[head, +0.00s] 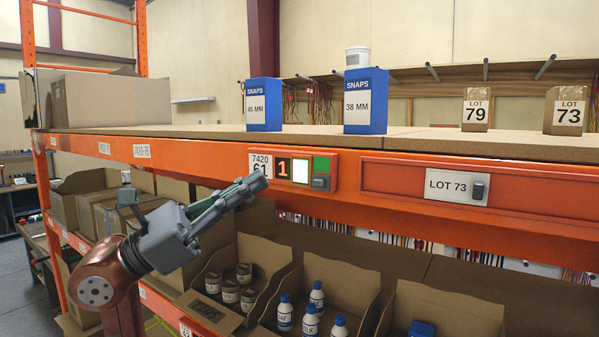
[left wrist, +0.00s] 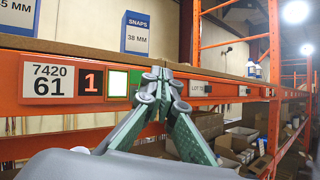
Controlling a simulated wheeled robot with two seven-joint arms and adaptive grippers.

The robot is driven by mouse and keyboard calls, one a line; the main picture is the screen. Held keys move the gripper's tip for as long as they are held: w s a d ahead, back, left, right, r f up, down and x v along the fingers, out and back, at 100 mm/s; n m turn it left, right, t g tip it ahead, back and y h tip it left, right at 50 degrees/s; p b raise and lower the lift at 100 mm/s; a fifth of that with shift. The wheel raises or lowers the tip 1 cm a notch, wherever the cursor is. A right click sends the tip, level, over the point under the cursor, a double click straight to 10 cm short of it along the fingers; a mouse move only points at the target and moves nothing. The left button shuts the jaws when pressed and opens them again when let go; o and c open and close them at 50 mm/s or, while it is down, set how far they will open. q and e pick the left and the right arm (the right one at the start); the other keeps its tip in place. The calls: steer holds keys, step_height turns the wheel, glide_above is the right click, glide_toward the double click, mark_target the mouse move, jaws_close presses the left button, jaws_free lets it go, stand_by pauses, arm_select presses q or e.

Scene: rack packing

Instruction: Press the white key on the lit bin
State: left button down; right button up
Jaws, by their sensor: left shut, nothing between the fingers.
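The lit bin unit (head: 335,160) is on the orange shelf beam, with a "7420 61" label (head: 261,162) and a red display reading 1 (head: 283,167). Beside the display is the white key (head: 300,171), bordered in green; it also shows in the left wrist view (left wrist: 117,83). A green patch and a small grey block (head: 321,183) are to its right. My left gripper (head: 259,181) is shut and empty, its tips overlapping the label's lower edge, left of the white key in the head view. Whether the tips touch the beam I cannot tell. My right gripper is not in view.
A "LOT 73" plate (head: 450,186) is farther right on the beam. Blue SNAPS boxes (head: 263,105) and brown LOT boxes (head: 475,109) stand on the shelf above. Below are cardboard bins (head: 264,257) with jars and white bottles (head: 310,322).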

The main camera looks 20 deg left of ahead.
arm_select(q)
steer(key=shift+w, duration=0.15)
steer(key=p, duration=0.2)
glide_toward(306, 165)
steer(key=shift+s+r+x, duration=0.1)
steer(key=shift+s+x, duration=0.05)
steer(key=shift+x, duration=0.75)
steer(key=shift+s+r+x, duration=0.1)
steer(key=shift+s+x, duration=0.05)
steer(key=shift+x, duration=0.7)
steer(key=shift+s+r+x, duration=0.1)
steer(key=shift+s+x, duration=0.05)
steer(key=shift+x, duration=0.75)
steer(key=shift+d, duration=0.15)
steer(key=shift+w+d, duration=0.1)
steer(key=shift+w, duration=0.3)
steer(key=shift+w+d, duration=0.1)
steer(key=shift+w, duration=0.3)
steer(key=shift+s, duration=0.1)
steer(key=shift+s+a, duration=0.2)
steer(key=shift+s, duration=0.5)
steer(key=shift+s+a+b, duration=0.2)
steer(key=shift+s, duration=0.6)
steer(key=shift+s+a+b, duration=0.2)
steer(key=shift+s+b, duration=0.05)
steer(key=shift+s, duration=0.6)
steer(key=shift+s+a+b, duration=0.2)
steer(key=shift+s, duration=0.6)
